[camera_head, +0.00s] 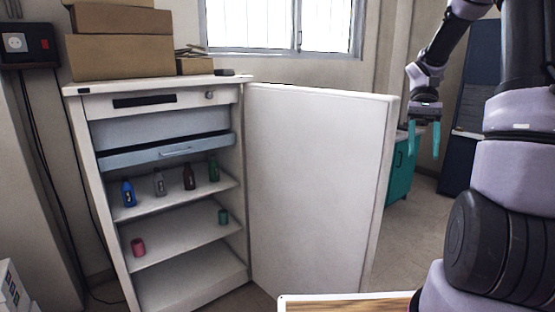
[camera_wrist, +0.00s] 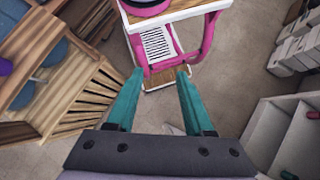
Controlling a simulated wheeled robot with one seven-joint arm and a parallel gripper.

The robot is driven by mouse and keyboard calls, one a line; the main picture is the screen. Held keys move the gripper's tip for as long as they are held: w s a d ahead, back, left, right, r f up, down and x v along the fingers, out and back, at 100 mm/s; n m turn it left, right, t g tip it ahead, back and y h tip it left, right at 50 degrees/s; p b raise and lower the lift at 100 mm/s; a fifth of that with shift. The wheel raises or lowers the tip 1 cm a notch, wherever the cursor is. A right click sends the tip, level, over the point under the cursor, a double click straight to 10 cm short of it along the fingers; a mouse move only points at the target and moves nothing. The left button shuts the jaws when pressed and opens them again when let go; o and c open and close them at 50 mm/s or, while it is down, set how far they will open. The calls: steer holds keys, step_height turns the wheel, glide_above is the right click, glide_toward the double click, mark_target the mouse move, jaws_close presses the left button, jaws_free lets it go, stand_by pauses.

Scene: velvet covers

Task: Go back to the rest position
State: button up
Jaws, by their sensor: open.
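My gripper (camera_head: 424,140) hangs in the air at the right of the head view, to the right of the open cabinet door. Its two teal fingers point down, apart, with nothing between them. In the wrist view my gripper (camera_wrist: 160,85) is also open and empty. Beyond its fingertips are the floor and a pink cart (camera_wrist: 165,40).
A white cabinet (camera_head: 242,180) stands open, its door (camera_head: 318,190) swung right. Bottles, including a blue one (camera_head: 128,194), stand on a shelf; a pink cup (camera_head: 138,246) is lower. Boxes (camera_head: 120,58) sit on top. A wooden rack (camera_wrist: 85,90) is at left in the wrist view.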

steer(key=s+a+r+t, duration=0.9)
steer(key=a+r+t, duration=0.2)
steer(key=t, duration=0.3)
steer(key=shift+s+r+n+t+h, duration=0.15)
steer(key=shift+r+n+t+h, duration=0.15)
steer(key=shift+r+n+t, duration=0.1)
